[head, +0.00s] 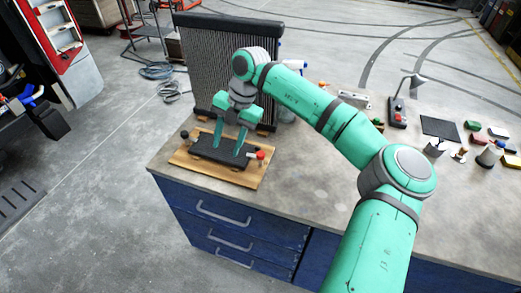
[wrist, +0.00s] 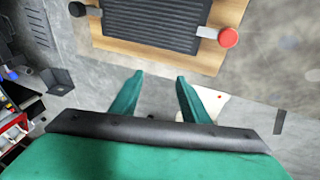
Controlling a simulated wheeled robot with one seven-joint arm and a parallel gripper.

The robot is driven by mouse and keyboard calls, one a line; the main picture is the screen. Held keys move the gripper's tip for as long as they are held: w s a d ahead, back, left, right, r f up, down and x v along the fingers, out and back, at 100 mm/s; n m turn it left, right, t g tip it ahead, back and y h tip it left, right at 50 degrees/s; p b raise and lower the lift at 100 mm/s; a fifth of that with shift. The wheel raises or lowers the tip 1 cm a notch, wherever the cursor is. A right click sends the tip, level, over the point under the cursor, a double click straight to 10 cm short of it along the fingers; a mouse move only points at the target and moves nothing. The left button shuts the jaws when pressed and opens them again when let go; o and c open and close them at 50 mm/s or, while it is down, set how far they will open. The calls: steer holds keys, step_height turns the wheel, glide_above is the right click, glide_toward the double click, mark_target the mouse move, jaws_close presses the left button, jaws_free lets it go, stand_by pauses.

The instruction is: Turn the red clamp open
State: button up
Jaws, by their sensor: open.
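The red clamp (head: 261,155) is a small red knob on a pale arm at the right end of a dark ribbed block (head: 222,150). In the wrist view the red clamp (wrist: 228,37) sticks out to the right of the ribbed block (wrist: 150,22). The block lies on a wooden board (head: 184,160) on the workbench. My gripper (head: 230,152) is open above the block in the head view. In the wrist view my gripper (wrist: 158,76) has its two green fingers apart with nothing between them, left of and below the red knob.
A dark knob (head: 185,134) is at the block's left end. A tall finned radiator (head: 195,60) stands close behind the board. The workbench (head: 310,190) is clear right of the board. Farther right are a dark mat (head: 439,128) and several small items.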

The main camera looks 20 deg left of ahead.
mark_target(260, 154)
steer(key=w+d+r+m+t+h, duration=0.2)
steer(key=w+d+r+h, duration=0.15)
steer(key=w+d, duration=0.35)
steer(key=shift+y, duration=0.25)
steer(key=f, duration=0.3)
steer(key=d+f, duration=0.1)
steer(key=f, duration=0.2)
steer(key=s+f, duration=0.1)
steer(key=f, duration=0.3)
steer(key=shift+d, duration=0.15)
steer(key=c, duration=1.1)
